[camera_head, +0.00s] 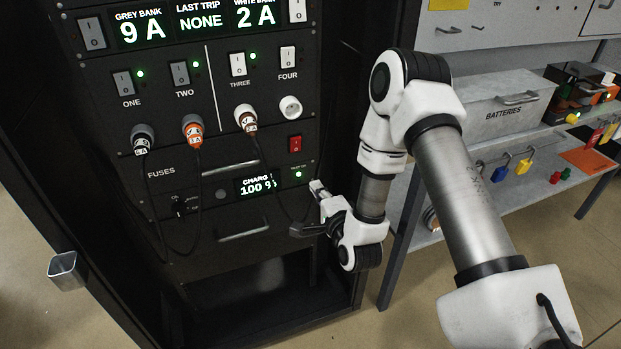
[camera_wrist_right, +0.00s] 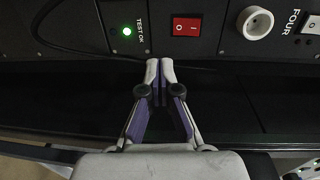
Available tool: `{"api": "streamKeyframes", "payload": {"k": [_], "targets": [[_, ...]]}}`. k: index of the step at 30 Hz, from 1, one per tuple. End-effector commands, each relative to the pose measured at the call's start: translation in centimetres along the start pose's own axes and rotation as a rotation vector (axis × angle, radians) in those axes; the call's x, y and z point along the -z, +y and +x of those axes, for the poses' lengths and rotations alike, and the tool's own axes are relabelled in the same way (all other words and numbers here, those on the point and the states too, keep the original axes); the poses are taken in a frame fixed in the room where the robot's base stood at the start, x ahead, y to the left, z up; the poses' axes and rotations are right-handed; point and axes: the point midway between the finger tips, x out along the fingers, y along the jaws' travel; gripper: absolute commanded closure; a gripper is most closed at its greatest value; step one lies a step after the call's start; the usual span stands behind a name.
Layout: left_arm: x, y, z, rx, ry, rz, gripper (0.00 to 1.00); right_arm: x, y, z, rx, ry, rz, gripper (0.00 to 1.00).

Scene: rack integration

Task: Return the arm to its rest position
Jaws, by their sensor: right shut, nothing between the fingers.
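My right gripper (camera_head: 316,187) is at the right edge of the black rack (camera_head: 95,190), just right of the charge display (camera_head: 262,185) reading 100 %. In the right wrist view my right gripper (camera_wrist_right: 160,68) has its two fingertips together with nothing between them. The tips are close to the rack face, near the TEST OK light (camera_wrist_right: 127,31), lit green, and the red switch (camera_wrist_right: 186,26). I cannot tell whether they touch the rack. My right arm (camera_head: 455,175) is bent and reaches in from the right. My left gripper is out of view.
Plugs (camera_head: 142,138) sit in sockets ONE, TWO and THREE with hanging cables; socket FOUR (camera_head: 290,106) is empty. A shelf with a BATTERIES box (camera_head: 508,112) and padlocks (camera_head: 524,165) stands behind my right arm. A small metal cup (camera_head: 65,270) is at lower left.

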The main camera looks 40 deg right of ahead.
Motion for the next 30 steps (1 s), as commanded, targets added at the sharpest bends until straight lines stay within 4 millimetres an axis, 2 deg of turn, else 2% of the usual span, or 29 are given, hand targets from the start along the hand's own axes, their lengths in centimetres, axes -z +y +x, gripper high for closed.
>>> {"api": "streamKeyframes", "payload": {"k": [4,19,22,23,26,29,30], "targets": [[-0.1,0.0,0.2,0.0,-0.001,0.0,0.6,0.0,0.2,-1.1,0.0,0.001,0.0,1.0],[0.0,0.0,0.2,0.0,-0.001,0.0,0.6,0.0,0.2,-1.2,0.0,0.001,0.0,1.0],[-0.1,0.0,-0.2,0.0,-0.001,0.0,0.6,-0.2,0.8,-1.5,-0.019,-0.007,-0.009,1.0],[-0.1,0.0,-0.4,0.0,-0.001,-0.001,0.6,-0.7,1.4,-1.8,-0.035,-0.02,-0.021,1.0],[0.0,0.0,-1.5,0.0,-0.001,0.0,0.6,-3.7,4.6,-4.0,-0.143,-0.101,-0.083,1.0],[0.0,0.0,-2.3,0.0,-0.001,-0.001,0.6,-6.5,10.8,-8.3,-0.393,-0.221,-0.279,1.0],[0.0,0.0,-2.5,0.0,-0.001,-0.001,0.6,-7.2,13.6,-10.7,-0.509,-0.291,-0.402,1.0]]}}
